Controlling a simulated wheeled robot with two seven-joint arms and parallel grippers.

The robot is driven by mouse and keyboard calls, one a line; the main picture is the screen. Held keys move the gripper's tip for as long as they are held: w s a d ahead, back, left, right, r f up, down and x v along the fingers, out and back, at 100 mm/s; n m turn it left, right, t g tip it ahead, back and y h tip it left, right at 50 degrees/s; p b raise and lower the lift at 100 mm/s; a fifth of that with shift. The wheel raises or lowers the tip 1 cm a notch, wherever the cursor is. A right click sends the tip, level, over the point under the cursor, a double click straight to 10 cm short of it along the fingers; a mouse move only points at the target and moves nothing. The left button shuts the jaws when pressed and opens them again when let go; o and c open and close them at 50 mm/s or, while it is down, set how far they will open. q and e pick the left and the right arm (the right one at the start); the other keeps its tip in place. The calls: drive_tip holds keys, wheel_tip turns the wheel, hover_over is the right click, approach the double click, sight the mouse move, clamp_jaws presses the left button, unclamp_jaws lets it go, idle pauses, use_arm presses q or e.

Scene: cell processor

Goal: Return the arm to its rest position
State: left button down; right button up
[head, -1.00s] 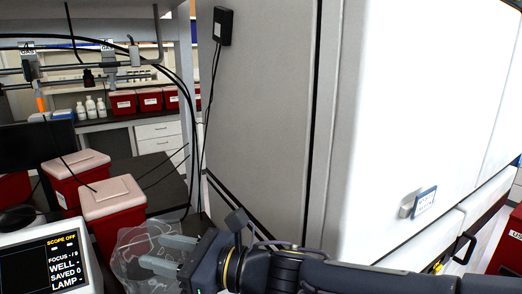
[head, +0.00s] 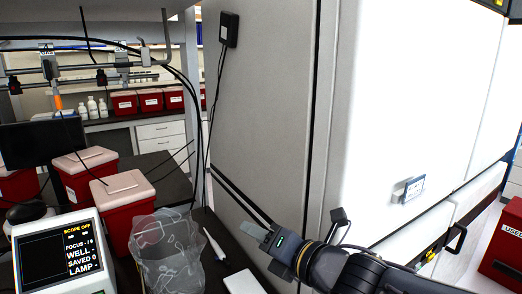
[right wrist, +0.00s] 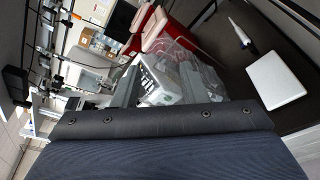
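My right arm comes in from the lower right in the head view. Its gripper (head: 262,233) is held in front of the large grey-white cabinet (head: 265,110), above the dark bench. In the right wrist view the two grey fingers (right wrist: 182,90) stand apart with nothing held between them. The crumpled clear bag (head: 166,255) stands to the left of the gripper, apart from it in the head view. My left gripper is not in view.
A white pipette-like tool (head: 214,244) and a flat white block (head: 244,283) lie on the bench near the bag. A scope display (head: 62,258) stands at lower left. Red bins with pale lids (head: 128,215) stand behind it. A red box (head: 505,245) is at right.

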drive_tip(key=s+d+f+m+g+h, duration=0.1)
drive_tip(key=s+d+f+m+h, duration=0.2)
drive_tip(key=d+m, duration=0.4)
drive_tip(key=s+d+f+m+h, duration=0.2)
drive_tip(key=d+f+m, duration=0.2)
drive_tip(key=d+m, duration=0.3)
drive_tip(key=s+d+f+m+g+h, duration=0.1)
drive_tip(key=s+d+f+m+h, duration=0.2)
drive_tip(key=d+m, duration=0.4)
drive_tip(key=s+f+m+g, duration=0.2)
drive_tip(key=s+f+m, duration=0.1)
drive_tip(key=s+m, duration=0.4)
drive_tip(key=s+f+m+g, duration=0.2)
drive_tip(key=s+f+m, duration=0.2)
drive_tip(key=s+m, duration=0.3)
drive_tip(key=shift+a+f+m+y, duration=0.15)
drive_tip(key=shift+m+y, duration=0.25)
drive_tip(key=shift+m, duration=0.2)
